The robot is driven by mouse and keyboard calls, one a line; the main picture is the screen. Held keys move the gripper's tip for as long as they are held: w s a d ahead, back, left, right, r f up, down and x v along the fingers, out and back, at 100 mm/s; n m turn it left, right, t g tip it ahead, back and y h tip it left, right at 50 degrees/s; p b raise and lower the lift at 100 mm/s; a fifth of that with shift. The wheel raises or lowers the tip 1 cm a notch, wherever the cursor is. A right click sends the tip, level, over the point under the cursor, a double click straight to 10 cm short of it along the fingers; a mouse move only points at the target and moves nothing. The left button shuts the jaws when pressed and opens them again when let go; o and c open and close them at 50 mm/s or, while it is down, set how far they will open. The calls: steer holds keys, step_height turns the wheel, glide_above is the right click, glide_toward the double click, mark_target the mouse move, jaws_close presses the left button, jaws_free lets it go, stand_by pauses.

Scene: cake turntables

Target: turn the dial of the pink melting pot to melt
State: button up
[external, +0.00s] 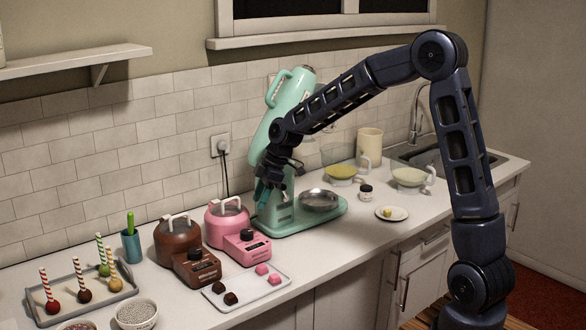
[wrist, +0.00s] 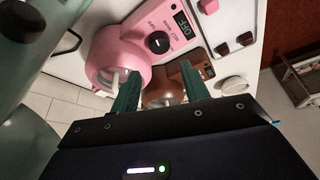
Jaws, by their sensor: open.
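The pink melting pot (external: 226,222) stands on the counter beside a brown pot, its pink control box (external: 247,247) in front. In the wrist view the pink pot (wrist: 112,62) is upper left, and its black dial (wrist: 159,42) sits on the box next to a small lit display (wrist: 182,23). The display reads something like "OFF", though it is small. The dial's exact setting cannot be made out. My gripper (external: 270,190) is open and empty, in front of the mint stand mixer and above right of the pink pot. Its green fingers (wrist: 160,90) are apart and do not touch the dial.
The mint stand mixer (external: 290,110) stands tilted up close behind my gripper, its metal bowl (external: 319,200) to the right. The brown melting pot (external: 178,238) is left of the pink one. A white tray (external: 262,288) with dark and pink pieces lies in front.

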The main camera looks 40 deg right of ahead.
mark_target(247, 231)
steer(key=x, duration=1.1)
steer(key=shift+a, duration=0.1)
steer(key=shift+r, duration=0.1)
steer(key=shift+c, duration=0.5)
steer(key=c, duration=0.6)
